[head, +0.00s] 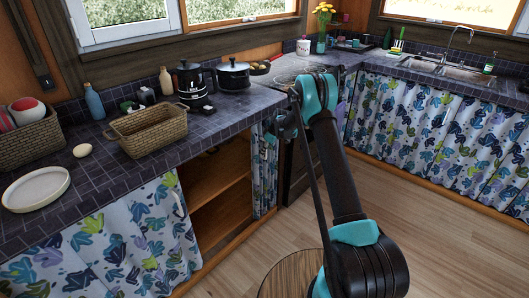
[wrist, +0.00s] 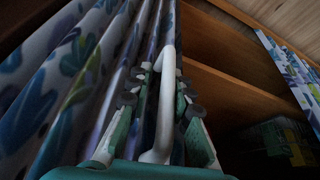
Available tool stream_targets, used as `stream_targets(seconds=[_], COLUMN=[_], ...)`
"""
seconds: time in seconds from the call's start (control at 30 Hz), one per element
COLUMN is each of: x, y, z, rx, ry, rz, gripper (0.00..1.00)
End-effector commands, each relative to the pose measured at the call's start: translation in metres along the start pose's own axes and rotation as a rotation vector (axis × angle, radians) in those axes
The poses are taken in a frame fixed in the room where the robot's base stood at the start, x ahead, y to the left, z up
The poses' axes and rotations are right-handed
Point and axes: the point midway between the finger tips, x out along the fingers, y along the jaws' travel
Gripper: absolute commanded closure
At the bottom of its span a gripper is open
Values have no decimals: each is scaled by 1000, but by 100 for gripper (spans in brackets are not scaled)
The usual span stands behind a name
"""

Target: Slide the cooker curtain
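In the wrist view a pale curved handle (wrist: 164,105) stands upright between the two fingers of my gripper (wrist: 162,112). The fingers are apart, one on each side of it, with narrow gaps showing. Contact cannot be told. A leaf-patterned curtain (wrist: 62,85) hangs in folds on the left, beside the handle. A narrow bunched curtain (head: 264,170) hangs right of an open cupboard. A wider curtain with a handle (head: 125,240) hangs to its left. I cannot tell which curtain the wrist view shows.
Wooden shelves (head: 215,180) show in the open cupboard. The tiled counter (head: 110,180) holds a basket (head: 150,132), a plate (head: 36,188) and black pots (head: 233,77). More curtains (head: 430,130) hang under the sink. Wooden floor (head: 440,240) is clear at right.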

Motion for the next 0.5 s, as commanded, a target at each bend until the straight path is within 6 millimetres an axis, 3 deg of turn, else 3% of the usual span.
stream_targets(seconds=[0.17, 0.5], x=[-16, -84], y=[0, 1], z=[0, 0], rx=[1, 1], ry=[0, 0], rz=[0, 1], gripper=[80, 80])
